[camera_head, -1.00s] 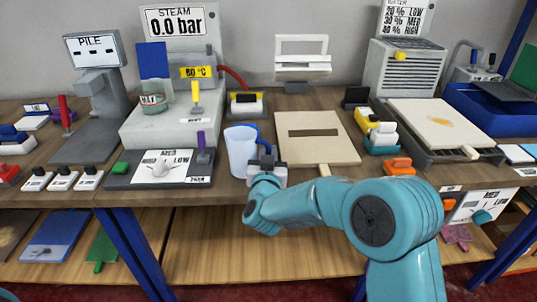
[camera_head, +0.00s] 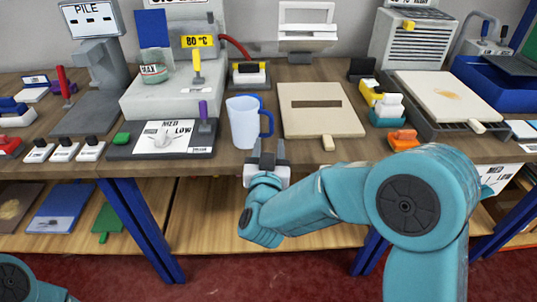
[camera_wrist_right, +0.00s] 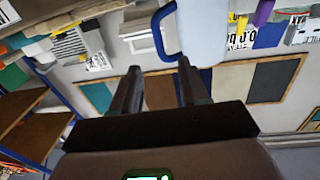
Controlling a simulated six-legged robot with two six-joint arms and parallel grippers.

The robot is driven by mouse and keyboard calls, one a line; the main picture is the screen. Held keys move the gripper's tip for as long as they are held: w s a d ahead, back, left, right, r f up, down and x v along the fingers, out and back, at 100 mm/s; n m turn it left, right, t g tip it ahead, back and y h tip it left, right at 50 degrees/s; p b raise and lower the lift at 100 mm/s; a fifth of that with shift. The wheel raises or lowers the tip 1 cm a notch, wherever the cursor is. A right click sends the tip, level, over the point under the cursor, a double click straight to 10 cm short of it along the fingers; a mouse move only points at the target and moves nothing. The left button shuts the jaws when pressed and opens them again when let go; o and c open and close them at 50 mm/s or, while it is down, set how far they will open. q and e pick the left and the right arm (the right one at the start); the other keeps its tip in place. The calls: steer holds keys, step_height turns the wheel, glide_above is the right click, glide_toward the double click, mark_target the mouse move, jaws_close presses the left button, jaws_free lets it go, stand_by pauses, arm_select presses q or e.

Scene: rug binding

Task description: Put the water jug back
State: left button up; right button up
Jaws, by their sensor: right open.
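The water jug (camera_head: 243,122) is pale blue with a dark blue handle on its right side. It stands upright on the wooden bench near the front edge, between the dial panel and the beige slotted board. In the right wrist view the jug (camera_wrist_right: 203,30) and its blue handle show at the top, beyond the fingers. My right gripper (camera_head: 268,150) is open and empty, just in front of and below the jug's handle, apart from it. Its two dark fingers (camera_wrist_right: 157,88) show with a gap between them. My left gripper is out of view; only a bit of teal arm shows at bottom left.
The beige slotted board (camera_head: 322,122) lies right of the jug. The dial panel (camera_head: 160,140) with a purple lever lies left. A white block (camera_head: 170,98) with a yellow lever stands behind. The bench front edge is close to my right arm.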

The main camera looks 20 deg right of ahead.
steer(key=s+a+f+n+g+y, duration=0.1)
steer(key=s+f+g+y, duration=0.25)
steer(key=f, duration=0.65)
steer(key=s+a+f+n+g+y, duration=0.15)
steer(key=s+f, duration=0.25)
steer(key=f, duration=0.5)
steer(key=s+a+f+n+g+y, duration=0.1)
steer(key=s+f+g+y, duration=0.25)
steer(key=f, duration=0.65)
steer(key=s+a+f+g+y, duration=0.1)
steer(key=s+f+g, duration=0.3)
steer(key=s, duration=0.5)
steer(key=s+a+f+g+y, duration=0.1)
steer(key=s+f+g, duration=0.2)
steer(key=s, duration=0.6)
steer(key=shift+f+m+g, duration=0.35)
steer(key=shift+f, duration=0.55)
steer(key=shift+r, duration=0.1)
step_height(320, 180, up, 9)
steer(key=p, duration=0.9)
